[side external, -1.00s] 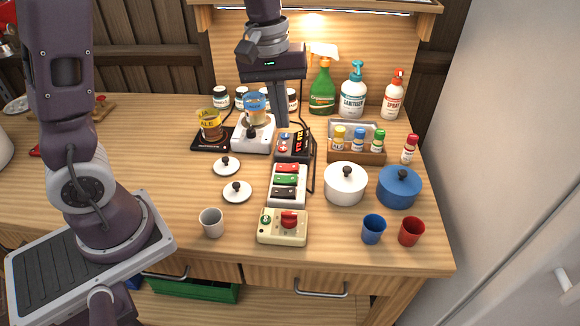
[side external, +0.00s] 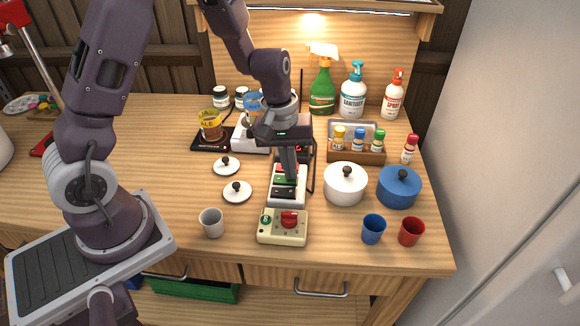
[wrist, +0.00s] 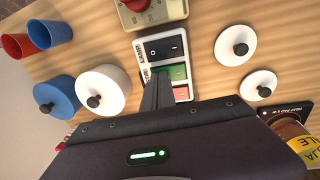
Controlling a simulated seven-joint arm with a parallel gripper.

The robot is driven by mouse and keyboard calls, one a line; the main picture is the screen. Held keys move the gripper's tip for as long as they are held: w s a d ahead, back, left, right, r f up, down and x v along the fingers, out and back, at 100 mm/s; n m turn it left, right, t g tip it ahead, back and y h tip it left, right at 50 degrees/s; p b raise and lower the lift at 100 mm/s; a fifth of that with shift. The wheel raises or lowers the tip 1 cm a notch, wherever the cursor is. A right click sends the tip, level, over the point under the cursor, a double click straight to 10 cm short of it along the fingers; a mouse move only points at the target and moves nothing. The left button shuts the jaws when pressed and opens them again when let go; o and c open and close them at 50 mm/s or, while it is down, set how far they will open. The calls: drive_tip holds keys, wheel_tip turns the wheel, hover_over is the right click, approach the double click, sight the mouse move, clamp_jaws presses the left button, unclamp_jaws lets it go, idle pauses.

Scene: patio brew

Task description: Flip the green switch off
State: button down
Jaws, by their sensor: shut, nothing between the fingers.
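The white power strip (side external: 287,202) lies on the wooden counter with a red, a green and a black rocker switch. The green switch (side external: 278,181) is in the middle, partly hidden by my gripper in the side view. In the wrist view the green switch (wrist: 178,74) shows beside my fingers, with the black switch (wrist: 165,48) above it and the red switch (wrist: 181,92) below. My gripper (side external: 290,176) is shut and empty, pointing down over the strip at the green switch. I cannot tell whether the fingertips touch it.
A cream box with a red knob (side external: 289,219) sits in front of the strip. A white pot (side external: 345,187) and blue pot (side external: 399,189) stand to the right, white lids (side external: 237,191) to the left. A digital device is behind, partly hidden by my gripper.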

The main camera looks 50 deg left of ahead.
drive_tip(key=shift+d+f, duration=0.1)
drive_tip(key=shift+f, duration=0.15)
idle(0.3)
drive_tip(key=shift+s+a+r, duration=0.2)
drive_tip(key=shift+s+a, duration=0.3)
drive_tip(key=shift+a, duration=0.05)
wheel_tip(320, 180, up, 14)
drive_tip(key=w+d, duration=0.1)
idle(0.4)
drive_tip(key=shift+d, duration=0.1)
